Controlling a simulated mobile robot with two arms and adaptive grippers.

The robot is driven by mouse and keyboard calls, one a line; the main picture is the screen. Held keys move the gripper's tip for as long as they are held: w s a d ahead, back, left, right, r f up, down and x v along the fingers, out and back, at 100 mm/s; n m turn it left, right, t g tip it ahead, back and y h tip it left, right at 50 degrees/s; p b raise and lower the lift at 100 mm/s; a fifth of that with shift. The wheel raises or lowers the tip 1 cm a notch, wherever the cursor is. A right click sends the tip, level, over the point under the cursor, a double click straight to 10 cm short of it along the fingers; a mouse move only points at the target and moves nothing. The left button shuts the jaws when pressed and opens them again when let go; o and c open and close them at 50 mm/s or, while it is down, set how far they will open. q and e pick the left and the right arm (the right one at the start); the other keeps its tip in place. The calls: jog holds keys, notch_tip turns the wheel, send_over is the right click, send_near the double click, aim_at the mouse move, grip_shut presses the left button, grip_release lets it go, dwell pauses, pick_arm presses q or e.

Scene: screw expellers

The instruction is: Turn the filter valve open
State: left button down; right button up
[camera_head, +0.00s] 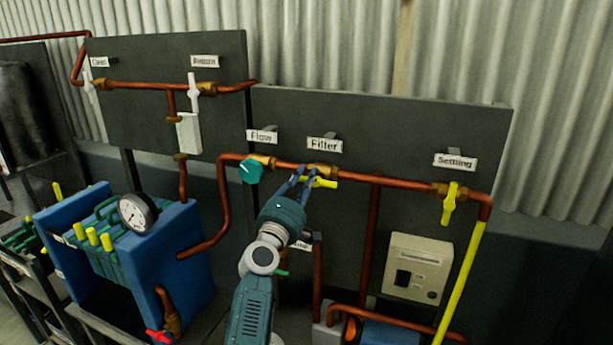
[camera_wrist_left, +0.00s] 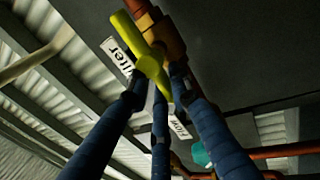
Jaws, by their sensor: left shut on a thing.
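The filter valve has a yellow handle (camera_head: 325,183) on a brass body (camera_head: 322,171) in the copper pipe, under the white "Filter" label (camera_head: 324,145). In the head view the handle lies roughly level, close to in line with the pipe. My left gripper (camera_head: 302,181) reaches up from below, its blue fingers shut on the handle's left end. In the left wrist view the yellow handle (camera_wrist_left: 150,65) runs from upper left down between the fingers (camera_wrist_left: 160,92), which hide its lower end. My right gripper is not in view.
A teal flow valve (camera_head: 251,171) sits left on the same pipe. A yellow settling valve handle (camera_head: 449,204) hangs down at the right. A control box (camera_head: 417,268) is on the panel below. A blue filter press (camera_head: 180,255) with a gauge (camera_head: 138,212) stands lower left.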

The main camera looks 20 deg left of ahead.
pick_arm(q)
jog(key=shift+f+n, duration=0.2)
jog(key=shift+n, duration=0.2)
jog(key=c, duration=1.6)
grip_release()
jog(key=v, duration=1.2)
